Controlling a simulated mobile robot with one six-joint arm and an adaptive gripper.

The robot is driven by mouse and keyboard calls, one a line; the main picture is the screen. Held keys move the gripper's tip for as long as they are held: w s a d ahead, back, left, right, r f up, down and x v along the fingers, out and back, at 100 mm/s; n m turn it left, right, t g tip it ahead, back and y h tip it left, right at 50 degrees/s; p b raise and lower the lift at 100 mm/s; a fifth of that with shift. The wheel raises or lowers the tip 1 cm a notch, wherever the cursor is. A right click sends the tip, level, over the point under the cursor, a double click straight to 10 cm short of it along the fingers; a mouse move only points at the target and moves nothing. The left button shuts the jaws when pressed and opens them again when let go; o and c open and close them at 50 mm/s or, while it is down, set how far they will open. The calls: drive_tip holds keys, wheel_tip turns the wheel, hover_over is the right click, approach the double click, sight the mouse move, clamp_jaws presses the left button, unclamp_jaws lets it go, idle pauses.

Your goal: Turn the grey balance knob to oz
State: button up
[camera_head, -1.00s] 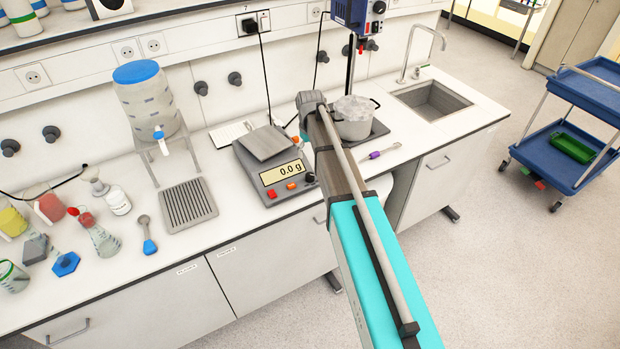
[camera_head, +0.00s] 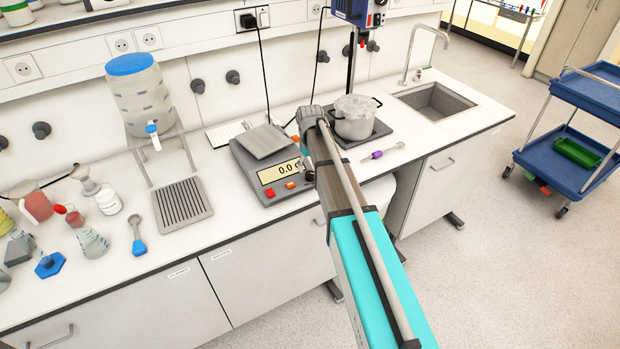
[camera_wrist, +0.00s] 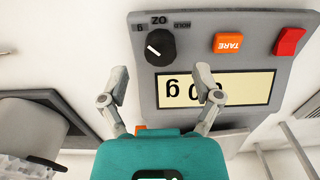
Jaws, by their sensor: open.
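The balance (camera_head: 243,165) stands on the bench with a metal pan and a lit display (camera_head: 279,172). In the wrist view its panel (camera_wrist: 205,52) appears upside down. The dark grey knob (camera_wrist: 161,47) sits beside the labels g, oz and HOLD. Its white mark appears to point towards g. My gripper (camera_wrist: 160,80) is open and empty. Its fingertips lie to either side of the knob in the picture, below it and apart from it.
An orange TARE button (camera_wrist: 228,43) and a red button (camera_wrist: 289,42) are on the same panel. A pot (camera_head: 354,122) on a hotplate stands right of the balance.

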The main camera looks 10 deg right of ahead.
sight(310, 173)
drive_tip(key=shift+f+b, duration=1.55)
drive_tip(key=shift+f, duration=0.3)
clamp_jaws()
